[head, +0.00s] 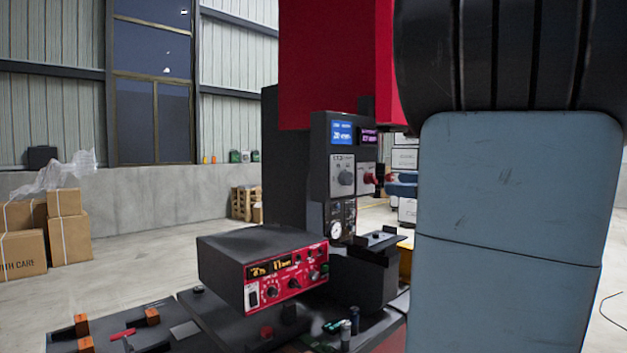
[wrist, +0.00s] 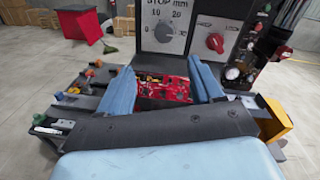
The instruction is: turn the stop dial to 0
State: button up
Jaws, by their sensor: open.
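The stop dial (wrist: 163,32) is a grey round knob on a pale plate marked "STOP mm", with numbers around it. In the wrist view it is at the top centre, beyond my fingertips. The exact pointer direction is too small to tell. The same knob (head: 346,177) shows in the head view on the dark upright panel. My gripper (wrist: 162,68) is open, with two blue fingers spread apart and nothing held. The fingertips appear below the dial in the wrist view and apart from it.
A red knob (wrist: 215,43) sits on the plate to the right of the dial. A pressure gauge (head: 336,229) is below the panel. A red-fronted control box (head: 285,280) stands on the dark bench, left of the panel. Cardboard boxes (head: 24,250) stand far left on open floor.

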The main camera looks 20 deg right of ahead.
send_near(349, 178)
jog(key=x, duration=0.8)
jog(key=shift+c, duration=0.2)
